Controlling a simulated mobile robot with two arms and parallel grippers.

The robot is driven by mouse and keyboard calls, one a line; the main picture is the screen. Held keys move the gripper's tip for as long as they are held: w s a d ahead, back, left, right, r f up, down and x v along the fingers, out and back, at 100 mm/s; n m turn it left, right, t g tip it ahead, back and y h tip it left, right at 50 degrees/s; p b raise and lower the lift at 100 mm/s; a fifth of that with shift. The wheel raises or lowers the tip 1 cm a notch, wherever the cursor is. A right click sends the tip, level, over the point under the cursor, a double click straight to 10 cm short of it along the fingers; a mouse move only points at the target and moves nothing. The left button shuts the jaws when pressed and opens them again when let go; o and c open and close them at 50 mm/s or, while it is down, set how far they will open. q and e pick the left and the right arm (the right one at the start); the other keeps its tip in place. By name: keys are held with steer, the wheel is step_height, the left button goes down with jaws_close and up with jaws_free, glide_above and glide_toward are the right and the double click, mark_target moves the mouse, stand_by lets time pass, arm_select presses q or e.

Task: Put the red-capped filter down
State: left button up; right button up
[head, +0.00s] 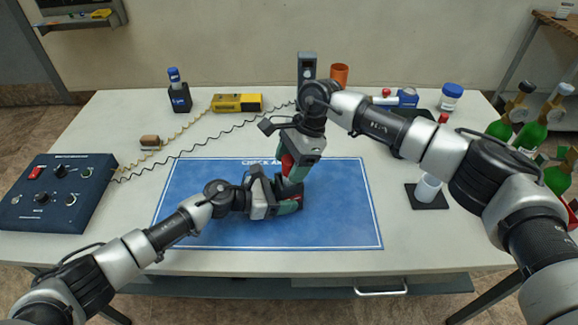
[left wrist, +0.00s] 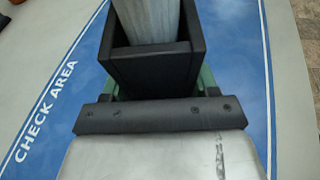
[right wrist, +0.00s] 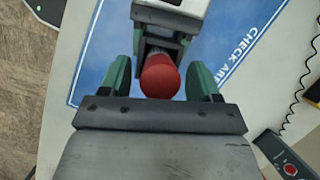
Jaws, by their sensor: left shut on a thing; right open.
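The red-capped filter shows its round red cap (right wrist: 160,78) in the right wrist view, and the cap also shows in the head view (head: 287,163). Its pale ribbed body (left wrist: 150,20) stands in a dark square holder (left wrist: 150,70). My left gripper (head: 290,203) is shut on this holder over the blue check-area mat (head: 340,225). My right gripper (right wrist: 163,80) comes from above, open, with one green finger on each side of the cap. I cannot tell whether the fingers touch it. The arms hide most of the filter in the head view.
A white cylinder (head: 428,187) stands on a dark base at the right. Green gas bottles (head: 530,135) stand beyond it. The mat's left and right parts are clear.

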arm_select(q)
steer(key=o, duration=0.8)
arm_select(e)
steer(key=v, duration=1)
steer(key=shift+r, duration=0.25)
arm_select(q)
steer(key=shift+a, duration=0.1)
